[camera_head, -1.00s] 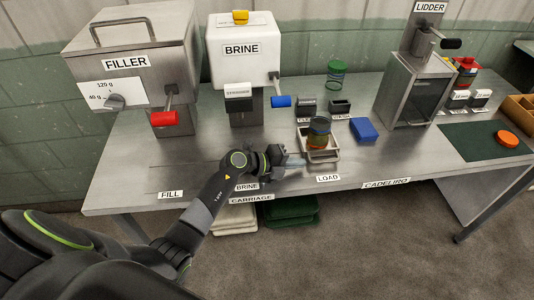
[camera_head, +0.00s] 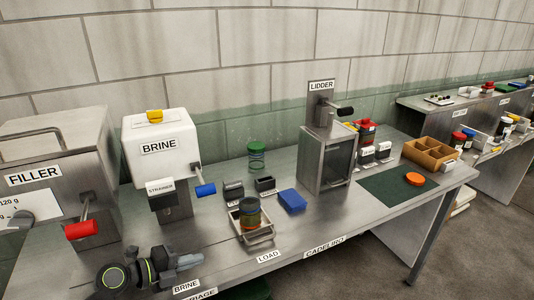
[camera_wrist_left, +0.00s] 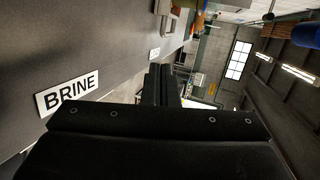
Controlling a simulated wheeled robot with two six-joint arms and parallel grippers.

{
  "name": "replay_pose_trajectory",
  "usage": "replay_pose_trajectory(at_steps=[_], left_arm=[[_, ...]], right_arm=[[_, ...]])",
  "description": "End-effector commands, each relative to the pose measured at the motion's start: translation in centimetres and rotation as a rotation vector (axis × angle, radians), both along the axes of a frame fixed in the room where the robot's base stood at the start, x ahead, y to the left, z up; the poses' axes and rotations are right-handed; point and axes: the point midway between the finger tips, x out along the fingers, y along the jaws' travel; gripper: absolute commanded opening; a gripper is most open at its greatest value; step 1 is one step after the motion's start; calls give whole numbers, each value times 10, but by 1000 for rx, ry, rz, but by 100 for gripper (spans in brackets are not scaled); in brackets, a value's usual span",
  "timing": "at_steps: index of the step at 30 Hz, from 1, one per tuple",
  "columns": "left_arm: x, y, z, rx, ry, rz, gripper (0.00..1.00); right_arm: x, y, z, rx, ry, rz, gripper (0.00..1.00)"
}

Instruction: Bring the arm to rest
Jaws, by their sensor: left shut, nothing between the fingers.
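My left gripper (camera_head: 198,258) is at the table's front edge, just behind the lower BRINE label (camera_head: 187,286). It is shut and empty. In the left wrist view its two dark fingers (camera_wrist_left: 161,84) lie together, with the BRINE label (camera_wrist_left: 67,92) to their left. A filled jar with a dark top (camera_head: 250,213) stands upright in the metal carriage tray (camera_head: 262,239) by the LOAD label (camera_head: 268,256). The gripper is left of the tray and apart from it. My right gripper is not in view.
The filler (camera_head: 50,150) with its red handle and the white brine tank (camera_head: 160,145) stand behind the gripper. A blue block (camera_head: 292,200), the lidder (camera_head: 328,160), a green mat (camera_head: 385,190) with an orange lid (camera_head: 415,179) and a wooden tray (camera_head: 430,153) are to the right.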

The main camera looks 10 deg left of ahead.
Motion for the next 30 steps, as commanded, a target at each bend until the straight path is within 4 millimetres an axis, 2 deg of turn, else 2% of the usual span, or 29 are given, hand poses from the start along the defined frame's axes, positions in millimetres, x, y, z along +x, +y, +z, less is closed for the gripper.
replay_pose_trajectory(at_steps=[4,8,12,16,20,23,27,30], left_arm=[[-2,-5,22,-125,-85,73,0],[-7,1,56,-318,-193,223,0],[-17,26,84,-525,-268,436,0],[-32,59,93,-696,-280,662,0],[-54,93,85,-836,-234,908,0],[-76,116,68,-921,-157,1099,0],[-114,135,32,-999,13,1361,0],[-146,137,3,-1024,176,1531,0]], right_arm=[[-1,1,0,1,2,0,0],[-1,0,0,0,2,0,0],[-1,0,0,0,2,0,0],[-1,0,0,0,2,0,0],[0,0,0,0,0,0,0],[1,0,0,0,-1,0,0],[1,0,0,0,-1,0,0],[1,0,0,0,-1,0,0]])
